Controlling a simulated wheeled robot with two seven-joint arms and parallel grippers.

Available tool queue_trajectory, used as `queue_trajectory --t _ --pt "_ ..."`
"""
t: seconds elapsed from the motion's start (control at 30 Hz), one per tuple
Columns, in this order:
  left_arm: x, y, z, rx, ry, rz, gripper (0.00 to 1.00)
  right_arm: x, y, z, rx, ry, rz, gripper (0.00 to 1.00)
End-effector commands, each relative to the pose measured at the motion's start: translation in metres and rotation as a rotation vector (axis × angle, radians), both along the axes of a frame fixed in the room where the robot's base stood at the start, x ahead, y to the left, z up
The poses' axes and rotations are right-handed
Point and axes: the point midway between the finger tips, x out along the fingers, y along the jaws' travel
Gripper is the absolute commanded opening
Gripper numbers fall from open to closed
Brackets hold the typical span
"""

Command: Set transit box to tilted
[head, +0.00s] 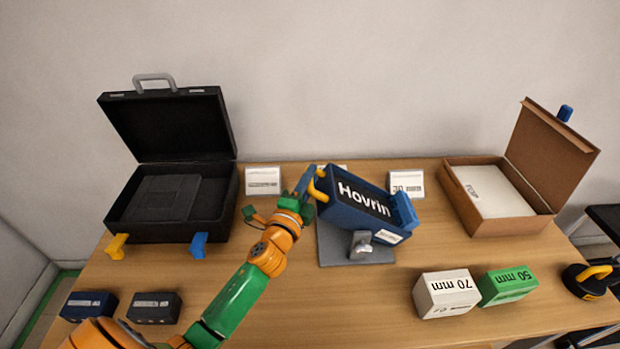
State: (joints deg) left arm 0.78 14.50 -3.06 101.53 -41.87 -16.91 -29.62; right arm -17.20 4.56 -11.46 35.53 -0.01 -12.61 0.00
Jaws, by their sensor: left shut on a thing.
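A dark blue box (352,213) labelled "Hovrin" sits on a grey stand (335,249) in the middle of the table. The box looks tilted, its left end higher than its right. It has a yellow handle (319,188) at its left end and a lighter blue part (404,211) at its right end. My left gripper (311,184) reaches in from the lower left and is shut at the yellow handle; its fingertips are partly hidden. I cannot tell whether this box is the transit box. My right gripper is out of view.
An open black case (222,199) stands at the left, an open cardboard box (447,184) at the right. White and green blocks marked 70 mm (446,294) and 50 mm (508,285) lie front right. Two dark small boxes (88,306) lie front left.

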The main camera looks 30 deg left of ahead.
Motion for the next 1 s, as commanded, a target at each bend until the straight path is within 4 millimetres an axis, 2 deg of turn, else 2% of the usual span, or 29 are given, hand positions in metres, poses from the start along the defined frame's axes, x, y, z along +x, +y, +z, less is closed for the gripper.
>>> queue_trajectory --t 0.07,0.1,0.17,0.2,0.53,0.8,1.0 --pt "0.000 0.001 0.004 0.003 -0.009 0.000 0.00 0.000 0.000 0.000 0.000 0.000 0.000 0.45" --pt "0.000 0.001 0.004 0.003 -0.009 0.001 0.31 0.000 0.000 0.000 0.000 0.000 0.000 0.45" --pt "0.000 0.001 0.003 0.003 -0.008 0.001 0.48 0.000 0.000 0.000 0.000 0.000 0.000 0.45" --pt "0.000 0.001 0.003 0.003 -0.007 0.001 0.52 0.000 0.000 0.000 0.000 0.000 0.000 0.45" --pt "-0.004 0.000 0.000 0.001 -0.002 -0.001 0.52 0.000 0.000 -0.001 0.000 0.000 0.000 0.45" --pt "-0.051 -0.006 -0.004 0.000 0.000 0.000 0.52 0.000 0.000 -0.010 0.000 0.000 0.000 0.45" --pt "-0.068 -0.008 -0.002 0.000 -0.002 0.001 0.52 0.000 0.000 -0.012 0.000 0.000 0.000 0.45"
